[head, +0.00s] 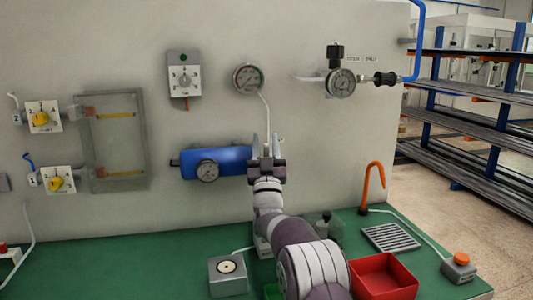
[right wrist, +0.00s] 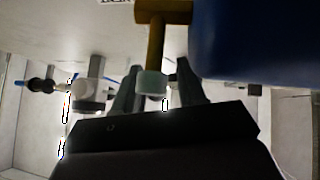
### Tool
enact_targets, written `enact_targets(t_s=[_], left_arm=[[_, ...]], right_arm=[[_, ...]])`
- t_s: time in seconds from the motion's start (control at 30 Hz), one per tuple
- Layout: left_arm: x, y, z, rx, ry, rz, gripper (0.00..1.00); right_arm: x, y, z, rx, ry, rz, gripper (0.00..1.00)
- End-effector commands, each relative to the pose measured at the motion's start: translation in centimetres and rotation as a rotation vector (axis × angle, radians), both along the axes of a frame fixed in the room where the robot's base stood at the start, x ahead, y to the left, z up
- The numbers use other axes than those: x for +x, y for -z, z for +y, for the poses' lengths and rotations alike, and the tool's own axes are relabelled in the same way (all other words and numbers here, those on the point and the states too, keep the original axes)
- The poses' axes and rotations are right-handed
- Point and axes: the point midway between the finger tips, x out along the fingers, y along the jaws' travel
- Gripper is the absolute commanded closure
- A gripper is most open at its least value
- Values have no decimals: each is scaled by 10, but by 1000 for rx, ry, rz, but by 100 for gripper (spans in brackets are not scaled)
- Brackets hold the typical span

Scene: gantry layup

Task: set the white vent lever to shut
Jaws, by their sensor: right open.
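My right gripper (head: 268,142) is open at the right end of the blue cylinder (head: 222,161). In the right wrist view its two fingers (right wrist: 158,98) stand apart, with a pale tip (right wrist: 152,82) on a brass stem (right wrist: 155,45) between or just in front of them. This pale tip may be the white vent lever; contact with the fingers cannot be told. In the head view the gripper hides most of this fitting. Another white handle (head: 308,78) lies roughly level, left of the upper right gauge (head: 341,82). My left gripper is out of view.
A round gauge (head: 247,78) with a thin white line hangs above the gripper. A dial box (head: 184,79) is up left. On the green bench are a red bin (head: 384,278), a grey box (head: 228,275) and an orange hook (head: 373,184). The wall left of the gripper carries yellow-knobbed valves (head: 41,119).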

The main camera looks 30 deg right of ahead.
Motion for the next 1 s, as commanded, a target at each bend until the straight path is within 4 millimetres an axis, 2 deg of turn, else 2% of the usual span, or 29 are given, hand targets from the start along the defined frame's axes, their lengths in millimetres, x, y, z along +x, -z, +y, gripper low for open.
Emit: enact_targets(t_s=[0.27, 0.5, 0.7, 0.83, 1.0], left_arm=[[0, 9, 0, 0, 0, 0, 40], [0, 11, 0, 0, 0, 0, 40], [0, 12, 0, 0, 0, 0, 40], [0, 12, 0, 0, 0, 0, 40], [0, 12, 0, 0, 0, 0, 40]], right_arm=[[-35, 34, 16, 1, -1, 1, 59], [-91, 32, 41, -2, -2, 0, 59], [-128, 31, 58, 0, -1, -1, 59], [-139, 32, 62, 0, -1, 1, 59], [-141, 32, 63, 0, -1, 1, 59]])
